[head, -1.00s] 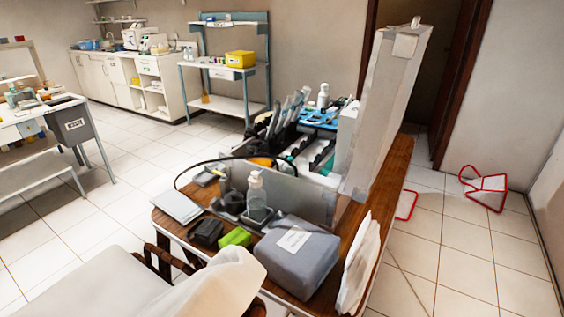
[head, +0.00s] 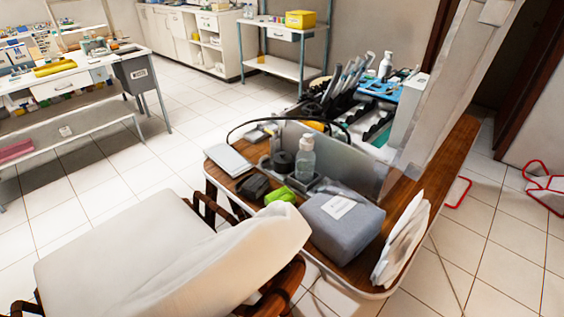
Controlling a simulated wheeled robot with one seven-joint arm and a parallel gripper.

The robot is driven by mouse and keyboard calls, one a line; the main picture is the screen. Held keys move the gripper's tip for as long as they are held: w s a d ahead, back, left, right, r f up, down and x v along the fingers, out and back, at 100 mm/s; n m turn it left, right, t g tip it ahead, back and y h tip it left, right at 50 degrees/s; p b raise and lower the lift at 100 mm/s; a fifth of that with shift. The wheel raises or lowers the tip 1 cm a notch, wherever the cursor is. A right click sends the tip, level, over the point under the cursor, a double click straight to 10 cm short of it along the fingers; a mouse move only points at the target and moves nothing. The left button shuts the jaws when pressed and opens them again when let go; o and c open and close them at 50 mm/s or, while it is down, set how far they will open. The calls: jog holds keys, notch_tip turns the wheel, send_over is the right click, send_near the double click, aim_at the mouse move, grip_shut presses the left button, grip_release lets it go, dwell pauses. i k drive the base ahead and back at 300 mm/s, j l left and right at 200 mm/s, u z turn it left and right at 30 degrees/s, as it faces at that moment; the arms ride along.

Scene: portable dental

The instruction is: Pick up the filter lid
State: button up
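I cannot pick out the filter lid with certainty in the head view. A small dark round object (head: 283,164) sits on the wooden table (head: 413,251), beside a clear pump bottle (head: 306,160); I cannot tell what it is. My gripper is not in view.
The table also holds a grey box-shaped bag (head: 345,230), a green item (head: 280,195), a black box (head: 253,186) and a white pad (head: 229,160). A draped chair (head: 130,250) stands close in front. A tall pale panel (head: 450,90) rises at right.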

aim_at(283, 161)
jog(key=u, duration=0.65)
jog(key=i+l+u, duration=0.25)
jog(key=l+u, duration=0.3)
jog(key=l, duration=0.2)
jog(key=i+l+u, duration=0.1)
jog(key=l+u, duration=0.15)
jog(key=l, duration=1.3)
jog(key=i+j, duration=0.15)
jog(key=j, duration=0.1)
